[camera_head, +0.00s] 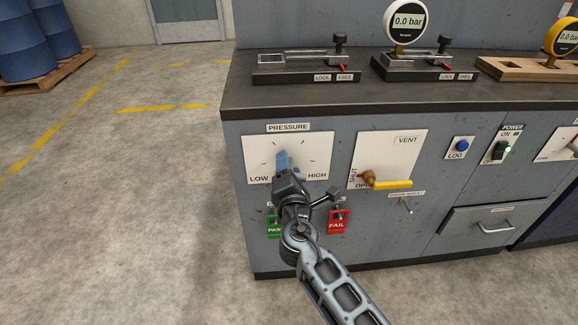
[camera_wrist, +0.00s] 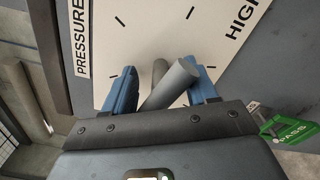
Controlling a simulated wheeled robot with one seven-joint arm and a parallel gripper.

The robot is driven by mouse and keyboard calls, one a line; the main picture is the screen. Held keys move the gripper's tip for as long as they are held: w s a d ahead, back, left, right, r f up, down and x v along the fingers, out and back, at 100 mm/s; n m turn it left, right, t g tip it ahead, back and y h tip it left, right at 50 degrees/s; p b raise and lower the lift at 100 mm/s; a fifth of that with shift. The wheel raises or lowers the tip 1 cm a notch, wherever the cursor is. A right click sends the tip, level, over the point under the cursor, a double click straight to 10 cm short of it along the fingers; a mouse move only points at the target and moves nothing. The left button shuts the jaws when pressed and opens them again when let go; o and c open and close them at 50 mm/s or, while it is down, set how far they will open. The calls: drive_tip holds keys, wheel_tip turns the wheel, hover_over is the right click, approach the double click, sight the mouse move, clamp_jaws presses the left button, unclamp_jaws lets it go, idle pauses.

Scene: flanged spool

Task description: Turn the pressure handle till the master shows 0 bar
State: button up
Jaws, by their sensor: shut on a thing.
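The pressure panel (camera_head: 257,160) is a white plate on the bench front, with tick marks and LOW and HIGH labels. My gripper (camera_head: 283,162) reaches to the middle of it. In the wrist view the grey pressure handle (camera_wrist: 168,86) lies between the blue fingers of my gripper (camera_wrist: 163,82), which is shut on it. In the head view the handle is mostly hidden by my gripper. A white round gauge (camera_head: 404,21) on the bench top reads 0.0 bar. A yellow gauge (camera_head: 566,37) at the right edge also appears to read 0.0 bar. No master label is readable.
A vent panel (camera_head: 388,159) with a yellow lever (camera_head: 392,184) is right of my gripper. Green PASS (camera_head: 273,225) and red FAIL (camera_head: 338,220) tags hang close below. A blue LOG button (camera_head: 461,145) and power switch (camera_head: 500,150) are farther right.

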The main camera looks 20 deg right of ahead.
drive_tip(key=o, duration=0.6)
drive_tip(key=shift+d+n+p, duration=0.15)
drive_tip(key=shift+n+p, duration=0.45)
drive_tip(key=shift+n, duration=1.4)
drive_tip(key=shift+o, duration=0.2)
drive_tip(key=shift+d, duration=0.15)
drive_tip(key=o, duration=0.7)
drive_tip(key=shift+o, duration=0.2)
drive_tip(key=shift+s+a, duration=0.2)
drive_tip(key=shift+s, duration=0.05)
drive_tip(key=v, duration=0.7)
drive_tip(key=shift+s, duration=0.15)
drive_tip(key=shift+d, duration=0.1)
